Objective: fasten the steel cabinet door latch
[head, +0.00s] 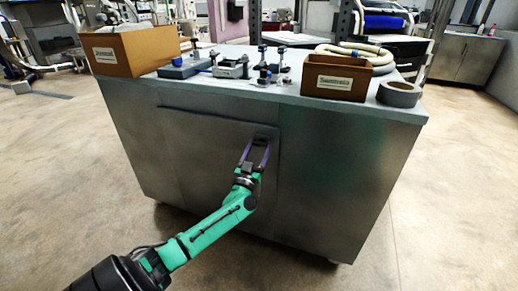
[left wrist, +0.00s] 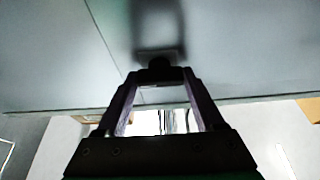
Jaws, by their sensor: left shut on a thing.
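The steel cabinet door (head: 212,150) is a flat grey panel in the cabinet front and looks closed or nearly flush. The latch (head: 266,130) is a small dark piece near the door's upper right corner, mostly hidden by my fingers. My left gripper (head: 259,147) reaches up to it from below and is shut on it. In the left wrist view the dark latch (left wrist: 158,63) sits between the fingertips of my gripper (left wrist: 159,75), against the grey panel. Whether the latch is fastened I cannot tell. My right gripper is not in view.
On the cabinet top (head: 240,88) stand a brown box (head: 140,50) at left, a smaller brown box (head: 335,80) at right, a tape roll (head: 400,94) near the right edge, and several small metal fixtures. The floor (head: 440,190) around the cabinet is clear.

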